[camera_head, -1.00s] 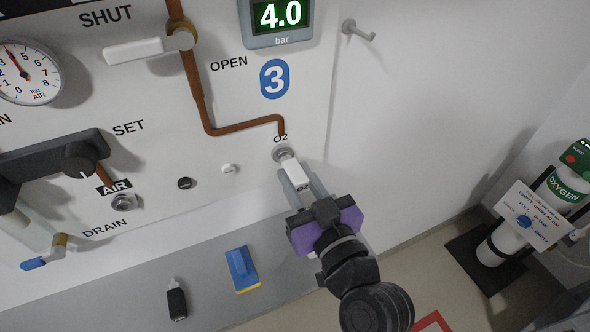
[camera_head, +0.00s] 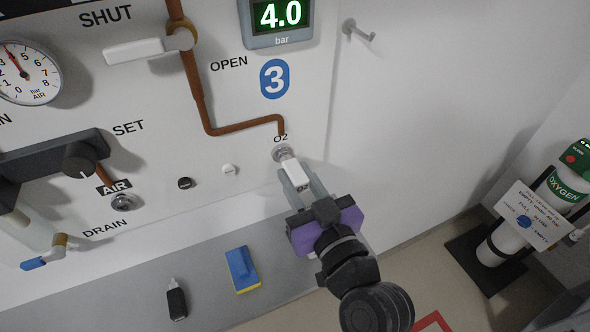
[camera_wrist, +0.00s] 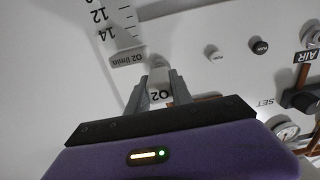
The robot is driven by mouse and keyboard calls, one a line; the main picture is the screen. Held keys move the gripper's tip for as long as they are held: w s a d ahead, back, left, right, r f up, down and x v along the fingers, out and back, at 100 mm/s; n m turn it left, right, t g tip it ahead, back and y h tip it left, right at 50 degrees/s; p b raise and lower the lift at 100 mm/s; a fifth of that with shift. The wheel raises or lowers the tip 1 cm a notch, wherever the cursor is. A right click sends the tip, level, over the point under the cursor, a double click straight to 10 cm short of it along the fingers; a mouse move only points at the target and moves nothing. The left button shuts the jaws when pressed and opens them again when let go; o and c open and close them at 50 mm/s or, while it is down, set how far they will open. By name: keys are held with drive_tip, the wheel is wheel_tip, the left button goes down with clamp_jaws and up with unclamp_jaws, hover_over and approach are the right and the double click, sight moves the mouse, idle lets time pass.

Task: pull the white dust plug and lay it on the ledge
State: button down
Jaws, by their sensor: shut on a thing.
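The grey ledge (camera_head: 207,268) runs below the panel, to the left of and below my gripper.
On the ledge lie a blue and yellow sponge (camera_head: 242,269) and a small black and grey item (camera_head: 176,300). The ledge between them is bare. An oxygen cylinder (camera_head: 508,238) stands far right.

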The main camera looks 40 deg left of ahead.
drive_tip(key=shift+b+v, duration=0.4)
drive_tip(key=shift+v, duration=0.8)
idle(0.9)
drive_tip(key=b+v, duration=0.2)
drive_tip(key=v, duration=0.5)
idle(1.3)
drive_tip(key=shift+a, duration=0.1)
